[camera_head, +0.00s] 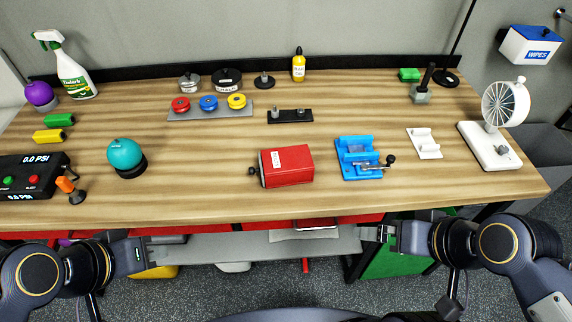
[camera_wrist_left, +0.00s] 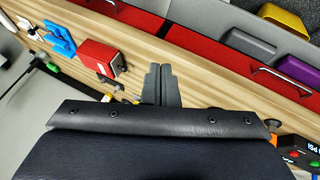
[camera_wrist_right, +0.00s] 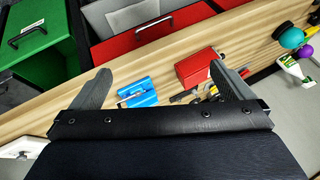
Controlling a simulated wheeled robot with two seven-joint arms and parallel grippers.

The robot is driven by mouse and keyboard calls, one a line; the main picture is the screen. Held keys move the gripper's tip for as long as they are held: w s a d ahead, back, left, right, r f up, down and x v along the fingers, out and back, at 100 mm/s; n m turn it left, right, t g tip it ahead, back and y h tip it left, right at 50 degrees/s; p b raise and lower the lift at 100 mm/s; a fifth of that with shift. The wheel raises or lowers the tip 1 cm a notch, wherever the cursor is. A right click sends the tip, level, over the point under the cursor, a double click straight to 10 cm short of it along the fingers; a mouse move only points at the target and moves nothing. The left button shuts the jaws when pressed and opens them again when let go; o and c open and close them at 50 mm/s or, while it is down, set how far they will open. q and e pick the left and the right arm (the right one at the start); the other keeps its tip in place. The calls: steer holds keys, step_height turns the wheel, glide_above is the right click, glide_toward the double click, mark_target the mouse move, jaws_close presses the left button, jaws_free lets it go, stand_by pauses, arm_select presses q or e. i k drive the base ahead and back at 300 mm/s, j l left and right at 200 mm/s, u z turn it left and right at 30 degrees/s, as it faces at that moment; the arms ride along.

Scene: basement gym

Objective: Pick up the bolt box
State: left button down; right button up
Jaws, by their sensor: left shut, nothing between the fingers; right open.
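The bolt box looks to be the red box (camera_head: 290,170) with a white label on top and a dark knob at its left end. It lies on the middle of the wooden workbench (camera_head: 210,205). It also shows in the left wrist view (camera_wrist_left: 97,58) and the right wrist view (camera_wrist_right: 196,68). My left gripper (camera_head: 150,251) is shut and empty in front of the bench edge, left of the box; its fingers meet in the left wrist view (camera_wrist_left: 161,82). My right gripper (camera_head: 374,232) is at the front edge, right of the box. Its fingers stand wide apart, empty, in the right wrist view (camera_wrist_right: 165,80).
A blue vise-like fixture (camera_head: 358,160) stands just right of the box. A teal ball on a base (camera_head: 125,157) and a pressure gauge box (camera_head: 30,178) are to the left. A white fan (camera_head: 492,140) stands at the right end. Bench surface in front of the box is clear.

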mark_target(284, 166)
steer(key=j+z, duration=0.15)
steer(key=z, duration=1.75)
steer(key=k+j+z, duration=0.2)
steer(key=j, duration=0.3)
steer(key=k+j+z, duration=0.15)
steer(key=k+j, duration=0.2)
steer(key=j, duration=0.05)
